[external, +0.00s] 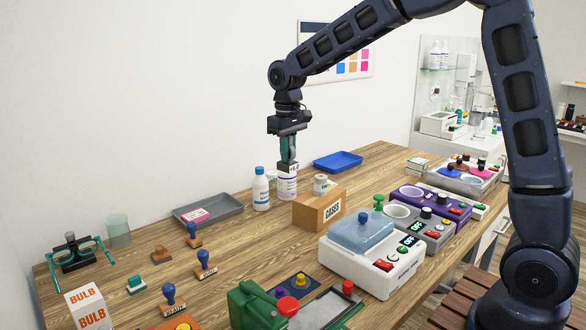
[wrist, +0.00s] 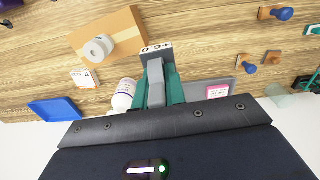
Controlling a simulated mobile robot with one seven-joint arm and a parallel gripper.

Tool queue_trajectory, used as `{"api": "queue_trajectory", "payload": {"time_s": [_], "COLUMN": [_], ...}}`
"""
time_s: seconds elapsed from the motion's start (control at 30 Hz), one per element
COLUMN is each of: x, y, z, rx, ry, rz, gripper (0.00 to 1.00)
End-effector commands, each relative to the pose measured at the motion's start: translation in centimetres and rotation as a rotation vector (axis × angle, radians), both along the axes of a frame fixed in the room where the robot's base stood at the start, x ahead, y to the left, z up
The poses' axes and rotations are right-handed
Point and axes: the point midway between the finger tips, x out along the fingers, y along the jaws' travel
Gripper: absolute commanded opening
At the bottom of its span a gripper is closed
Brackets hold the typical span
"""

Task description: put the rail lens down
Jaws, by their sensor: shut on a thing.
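My gripper (external: 288,158) points down over the back half of the wooden table. Its green fingers are shut on a narrow grey piece, which I take as the rail lens (wrist: 155,85). In the wrist view my gripper (wrist: 158,82) has a finger on each side of it, and a pale end with small dark marks sticks out. In the external view it overlaps a white bottle with a purple label (external: 287,187), so its lower end is hard to make out. It seems to be above the tabletop; the exact gap I cannot tell.
Around it stand a blue-capped bottle (external: 261,190), a grey tray (external: 228,214), a blue tray (external: 338,161) and a cardboard box (external: 312,214) with a white roll on top. Stamps and a frame stand left, devices right. Bare wood (external: 243,240) shows in front of the grey tray.

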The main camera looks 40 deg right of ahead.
Motion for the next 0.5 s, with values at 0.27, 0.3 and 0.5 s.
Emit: {"api": "queue_trajectory", "payload": {"time_s": [0.27, 0.3, 0.5], "x": [1.2, 1.2, 1.2], "y": [-9.0, -10.2, -16.6], "z": [0.0, 0.0, 0.1], "rx": [0.0, 0.0, 0.001], "ry": [0.0, 0.0, 0.001], "rz": [-0.024, -0.026, -0.038], "gripper": [0.0, 0.0, 0.0]}}
